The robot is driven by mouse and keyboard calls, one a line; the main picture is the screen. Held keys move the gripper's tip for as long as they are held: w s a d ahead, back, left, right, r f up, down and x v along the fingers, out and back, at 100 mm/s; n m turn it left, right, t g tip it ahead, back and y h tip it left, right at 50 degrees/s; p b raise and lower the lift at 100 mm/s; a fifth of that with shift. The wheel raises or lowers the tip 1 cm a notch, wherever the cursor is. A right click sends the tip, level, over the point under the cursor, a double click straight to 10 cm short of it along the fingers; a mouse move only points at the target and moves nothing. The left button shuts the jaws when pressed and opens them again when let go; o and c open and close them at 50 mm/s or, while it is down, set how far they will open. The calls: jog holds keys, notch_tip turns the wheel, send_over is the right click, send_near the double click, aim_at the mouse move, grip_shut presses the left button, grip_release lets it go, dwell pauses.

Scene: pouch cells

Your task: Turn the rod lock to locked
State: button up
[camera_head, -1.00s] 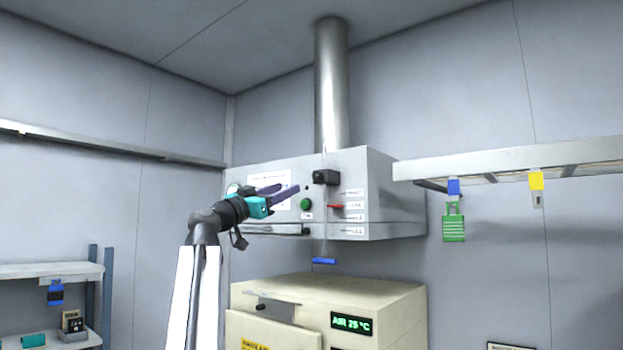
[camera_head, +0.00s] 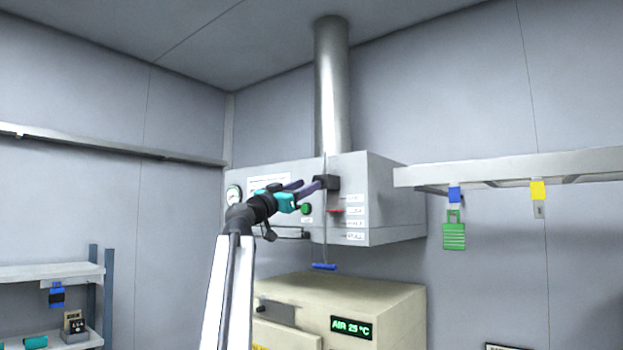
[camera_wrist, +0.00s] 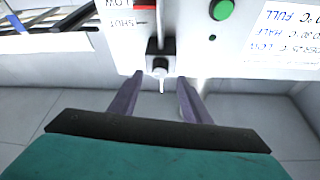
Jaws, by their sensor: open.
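The rod lock is a black block (camera_head: 327,182) on the front of the pale hood box (camera_head: 385,200). A thin vertical rod (camera_head: 325,235) with a blue handle (camera_head: 324,267) hangs below it. I cannot tell whether the lock stands locked or unlocked.
A red pointer (camera_head: 336,211) sits beside printed labels. A green button (camera_head: 306,209) and gauge (camera_head: 234,195) are on the box. A cream oven (camera_head: 385,300) stands below.

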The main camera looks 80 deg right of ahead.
jog(key=shift+p+x, duration=0.6)
jog(key=shift+x, duration=1.3)
jog(key=c, duration=0.8)
jog(key=shift+a, duration=0.15)
jog(key=shift+c, duration=1.2)
